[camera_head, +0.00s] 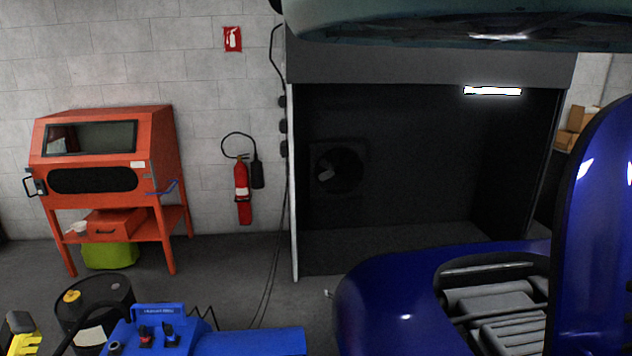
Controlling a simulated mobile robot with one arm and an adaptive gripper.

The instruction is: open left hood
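A glossy dark blue car body (395,300) fills the lower right of the head view. An opening in it shows grey ribbed engine parts (495,305). A tall blue panel (600,215) stands upright at the right edge, beside this opening, and is cut off by the frame. It looks like a raised hood, but I cannot tell whether it is the left one. My gripper is not in view.
A pale car-like body (450,25) hangs across the top. Behind is a dark open booth (420,150). An orange cabinet (110,180), a fire extinguisher (242,185), a black drum (95,305) and a blue machine (205,335) stand to the left. Some floor (235,270) is clear.

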